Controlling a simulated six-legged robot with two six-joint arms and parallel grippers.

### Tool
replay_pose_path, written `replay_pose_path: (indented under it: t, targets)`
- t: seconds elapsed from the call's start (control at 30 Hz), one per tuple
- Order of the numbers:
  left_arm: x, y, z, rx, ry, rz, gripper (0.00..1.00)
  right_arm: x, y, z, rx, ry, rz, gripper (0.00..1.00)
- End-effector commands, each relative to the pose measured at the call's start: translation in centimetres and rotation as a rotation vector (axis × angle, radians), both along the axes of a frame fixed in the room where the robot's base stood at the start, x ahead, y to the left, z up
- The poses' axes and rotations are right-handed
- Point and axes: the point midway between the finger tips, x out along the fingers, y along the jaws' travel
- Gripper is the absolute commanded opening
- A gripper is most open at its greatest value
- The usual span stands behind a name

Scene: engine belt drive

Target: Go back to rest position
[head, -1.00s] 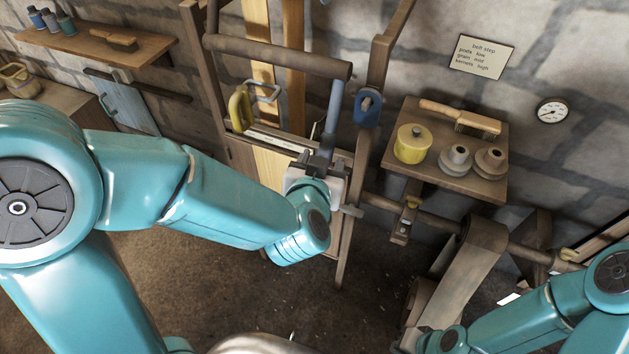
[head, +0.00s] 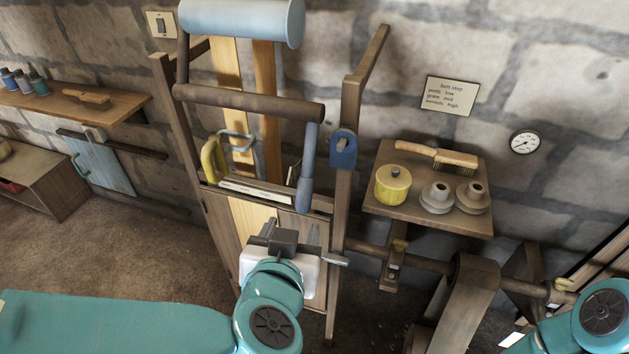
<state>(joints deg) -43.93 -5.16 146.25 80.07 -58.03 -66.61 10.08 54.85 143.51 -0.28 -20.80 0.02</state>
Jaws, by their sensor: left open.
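My left gripper (head: 282,238) is at the lower middle of the head view, in front of the wooden frame (head: 342,210). It is open and shows nothing between its fingers. It is below and apart from the blue-grey lever (head: 308,170) that hangs down at the frame's right side. My left arm comes in low from the left edge. Part of my right arm (head: 603,308) shows at the lower right; its gripper is out of view.
A yellow handle (head: 213,160) and a blue bracket (head: 343,149) are on the frame. A shelf (head: 400,214) on the right holds a yellow pot (head: 393,185), a brush (head: 437,155) and two grey spools. A belt (head: 455,305) runs over a shaft below. Open floor lies at left.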

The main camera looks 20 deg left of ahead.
Motion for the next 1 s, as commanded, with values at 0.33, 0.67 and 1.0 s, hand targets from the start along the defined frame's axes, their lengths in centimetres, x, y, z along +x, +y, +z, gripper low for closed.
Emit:
replay_pose_path:
  t: [0.33,0.67,1.0]
  targets:
    - [1.6,5.4,-7.5,0.105,0.205,0.168,0.57,0.0,0.0,0.0,0.000,0.000,0.000,0.00]
    - [-0.8,8.8,-33.0,0.061,0.717,-0.002,0.57,0.0,0.0,0.0,0.000,0.000,0.000,0.00]
    - [-10.1,-1.1,-40.7,-0.489,1.065,-0.214,0.57,0.0,0.0,0.0,0.000,0.000,0.000,0.00]
